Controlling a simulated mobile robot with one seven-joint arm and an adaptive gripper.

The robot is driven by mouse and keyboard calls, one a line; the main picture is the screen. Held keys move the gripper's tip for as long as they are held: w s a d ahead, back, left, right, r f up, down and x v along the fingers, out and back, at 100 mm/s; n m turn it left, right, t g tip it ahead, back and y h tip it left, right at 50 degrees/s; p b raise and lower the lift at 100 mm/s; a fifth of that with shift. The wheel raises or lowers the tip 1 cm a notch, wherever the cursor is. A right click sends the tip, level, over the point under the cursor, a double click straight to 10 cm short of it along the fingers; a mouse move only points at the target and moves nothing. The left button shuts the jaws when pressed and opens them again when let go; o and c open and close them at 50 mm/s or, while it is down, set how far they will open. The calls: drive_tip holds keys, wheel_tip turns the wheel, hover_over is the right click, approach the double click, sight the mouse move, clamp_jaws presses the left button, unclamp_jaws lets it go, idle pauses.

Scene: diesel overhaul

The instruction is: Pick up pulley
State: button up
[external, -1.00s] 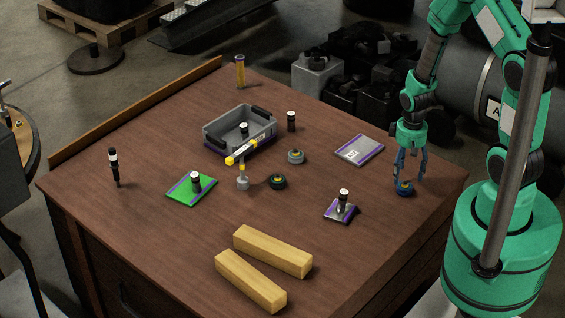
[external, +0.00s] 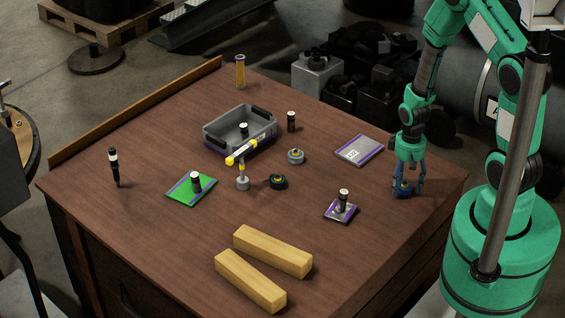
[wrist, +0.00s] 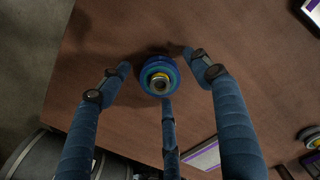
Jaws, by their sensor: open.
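The pulley, a round blue piece with a yellow ring and a metal centre, lies on the table near its right edge. It shows in the wrist view (wrist: 158,76) and low between my fingers in the external view (external: 403,188). My gripper (external: 406,190) points down over it with its blue fingers open. In the wrist view my gripper (wrist: 160,84) has one finger left of the pulley, one right, and one below it. The side fingers stand apart from the pulley; I cannot tell whether the lower finger touches it.
A grey and purple plate (external: 359,150) lies left of my gripper. Two wooden blocks (external: 272,251) (external: 250,281) lie at the front. A grey bin (external: 213,137) stands further back.

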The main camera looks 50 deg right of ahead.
drive_tip(key=c, duration=1.6)
drive_tip(key=shift+r, duration=0.15)
drive_tip(key=shift+r+p, duration=0.3)
drive_tip(key=shift+r, duration=0.2)
drive_tip(key=shift+s+a+r+p, duration=0.1)
drive_tip(key=shift+s+r+p, duration=0.15)
drive_tip(key=shift+r, duration=0.4)
drive_tip(key=shift+s+a+r+p, duration=0.1)
drive_tip(key=shift+s+r+p, duration=0.15)
drive_tip(key=shift+r, duration=0.35)
drive_tip(key=s+a, duration=0.1)
drive_tip(key=s, duration=0.3)
drive_tip(key=s+a+r+p, duration=0.1)
drive_tip(key=s+a, duration=0.1)
drive_tip(key=s, duration=0.3)
drive_tip(key=s+a+p, duration=0.1)
drive_tip(key=s, duration=0.4)
drive_tip(key=shift+a+r, duration=0.15)
drive_tip(key=shift+a, duration=0.2)
